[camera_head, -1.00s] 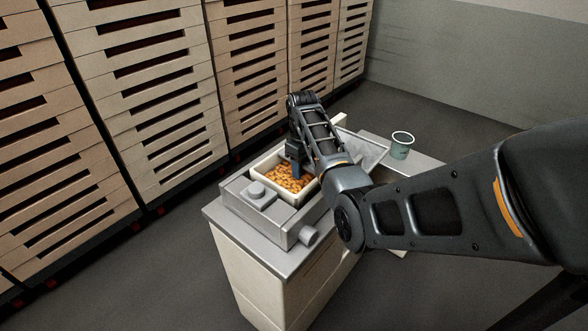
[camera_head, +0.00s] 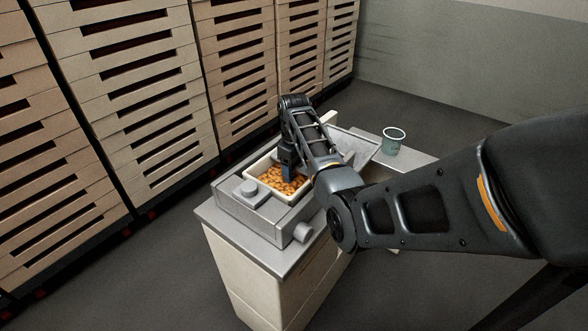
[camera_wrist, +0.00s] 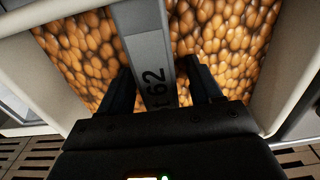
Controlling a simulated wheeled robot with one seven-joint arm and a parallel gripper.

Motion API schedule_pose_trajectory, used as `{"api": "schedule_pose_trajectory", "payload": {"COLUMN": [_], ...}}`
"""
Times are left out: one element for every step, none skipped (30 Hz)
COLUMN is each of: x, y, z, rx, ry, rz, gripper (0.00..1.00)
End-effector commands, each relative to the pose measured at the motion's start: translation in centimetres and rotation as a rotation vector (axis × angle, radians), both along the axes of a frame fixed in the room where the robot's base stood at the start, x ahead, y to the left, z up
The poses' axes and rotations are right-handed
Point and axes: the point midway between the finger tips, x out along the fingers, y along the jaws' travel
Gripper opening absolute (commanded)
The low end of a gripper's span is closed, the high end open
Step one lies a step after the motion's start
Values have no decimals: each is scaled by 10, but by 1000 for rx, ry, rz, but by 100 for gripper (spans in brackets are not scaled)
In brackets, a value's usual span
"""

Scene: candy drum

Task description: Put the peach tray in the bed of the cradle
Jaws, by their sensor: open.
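The cream-peach tray (camera_head: 283,199), full of orange-brown pieces, sits in the grey cradle (camera_head: 265,222) on top of a pale cabinet. In the wrist view the tray's pale wall (camera_wrist: 292,75) runs down the right side. A grey bar marked with a partly hidden label ending in 62 (camera_wrist: 150,65) crosses over the pieces. My gripper (camera_head: 288,178) reaches down into the tray. In the wrist view my gripper (camera_wrist: 162,88) is open, with one finger on each side of the bar. I cannot tell whether the fingers touch it. My arm hides the tray's right part.
A grey-green cup (camera_head: 393,142) stands on a pale surface behind right. A round knob (camera_head: 249,188) is on the cradle's left part, and a short cylinder (camera_head: 302,232) sticks out in front. Tall slatted racks (camera_head: 150,100) line the left and back.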

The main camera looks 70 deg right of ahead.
Motion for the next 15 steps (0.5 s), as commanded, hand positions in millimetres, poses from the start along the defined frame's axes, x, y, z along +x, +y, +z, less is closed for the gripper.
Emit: {"api": "schedule_pose_trajectory", "payload": {"x": [0, 0, 0, 0, 1, 1, 1, 1, 1, 1, 1, 1, 1, 1, 1], "y": [0, 0, 0, 0, -1, -1, -1, -1, -1, -1, -1, -1, -1, -1, -1], "z": [1, 2, 4, 6, 10, 15, 19, 25, 32, 39, 45, 54, 61, 68, 76], "rx": [0, 0, 0, -1, -3, -3, -3, -4, -3, -4, -4, -4, -4, -4, -3], "ry": [0, 0, -1, -1, -2, -2, -2, -3, -3, -3, -4, -4, -4, -5, -3], "rz": [0, 0, 0, 0, 0, 0, 0, 0, 0, 0, 0, 0, 0, 0, 0], "gripper": [64, 64, 64, 64, 64, 64, 64, 64, 64, 64, 64, 64, 64, 64, 64]}}
